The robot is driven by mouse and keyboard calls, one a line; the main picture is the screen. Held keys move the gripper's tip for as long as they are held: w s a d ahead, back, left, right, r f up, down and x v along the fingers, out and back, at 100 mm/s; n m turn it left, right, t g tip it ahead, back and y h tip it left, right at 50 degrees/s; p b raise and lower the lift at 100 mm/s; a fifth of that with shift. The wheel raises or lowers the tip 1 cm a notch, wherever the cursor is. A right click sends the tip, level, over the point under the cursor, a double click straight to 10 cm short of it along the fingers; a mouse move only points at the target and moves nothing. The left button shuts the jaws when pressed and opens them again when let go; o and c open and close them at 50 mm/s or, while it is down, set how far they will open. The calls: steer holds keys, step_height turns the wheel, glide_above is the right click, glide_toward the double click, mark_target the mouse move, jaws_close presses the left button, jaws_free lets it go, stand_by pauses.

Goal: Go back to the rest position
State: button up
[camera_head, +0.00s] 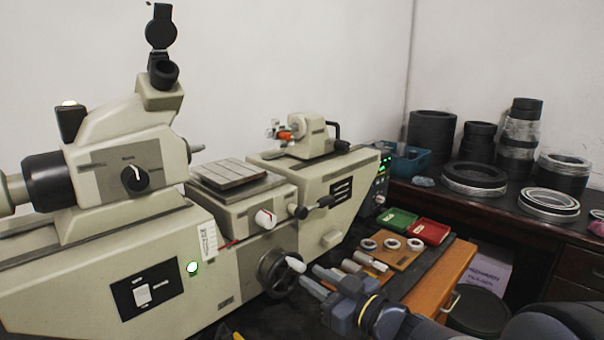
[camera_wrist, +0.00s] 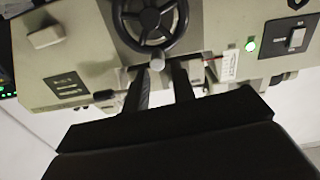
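My gripper (camera_head: 308,274) is in front of the measuring machine (camera_head: 240,270), near its black handwheel (camera_head: 272,270). In the wrist view its two dark fingers (camera_wrist: 160,78) are apart with nothing held between them. The handwheel's pale handle (camera_head: 295,262) is just beyond the fingertips; it also shows in the wrist view (camera_wrist: 157,61). I cannot tell whether the fingers touch it. Three metal rings (camera_head: 392,244) lie in a row on a brown board, well behind and right of my gripper.
A green tray (camera_head: 397,220) and a red tray (camera_head: 431,231) stand behind the rings. Short metal cylinders (camera_head: 351,266) lie close behind my gripper. Large dark rings and cylinders (camera_head: 475,178) fill the desk at right. The machine's front wall is close on the left.

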mark_target(303, 268)
steer(key=w+a, duration=0.2)
steer(key=w, duration=0.1)
steer(key=shift+a+r+m, duration=0.15)
steer(key=shift+a+m, duration=0.15)
steer(key=shift+w+d+m+p, duration=0.15)
steer(key=shift+d+m+p, duration=0.15)
steer(key=shift+m+p, duration=0.6)
